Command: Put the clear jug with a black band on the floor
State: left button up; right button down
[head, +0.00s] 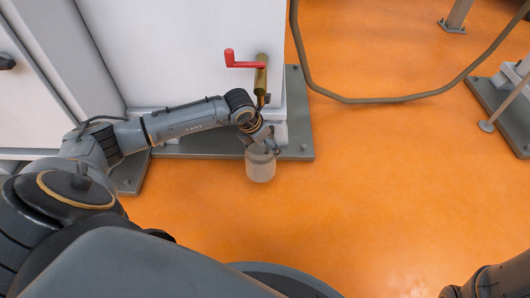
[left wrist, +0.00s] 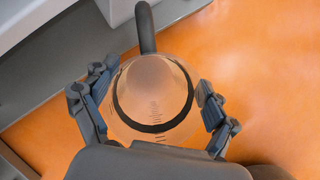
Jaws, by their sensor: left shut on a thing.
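The clear jug (head: 261,166) is upright in front of the white machine, near the corner of its grey base plate. In the left wrist view the jug (left wrist: 155,95) shows a black band around it, scale marks and a dark handle pointing up in the picture. My left gripper (head: 262,143) is shut on the jug, with one finger on each side of it in the left wrist view (left wrist: 155,110). I cannot tell whether the jug's bottom touches the orange floor (head: 330,220). My right gripper is out of view; only part of my right arm shows at the lower right.
A white machine cabinet (head: 190,55) with a red-handled valve (head: 245,64) stands behind the jug on a grey base plate (head: 301,120). A brown hose (head: 390,98) hangs at the upper right. Metal stands (head: 510,100) are at the right. The floor at centre right is clear.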

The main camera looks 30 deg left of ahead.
aim_at(265, 151)
pick_arm(q)
notch_tip(265, 151, down, 4)
jog(key=b, duration=0.3)
jog(key=shift+r, duration=0.35)
jog(key=shift+f, duration=0.3)
jog(key=o, duration=1.5)
jog(key=shift+c, duration=0.2)
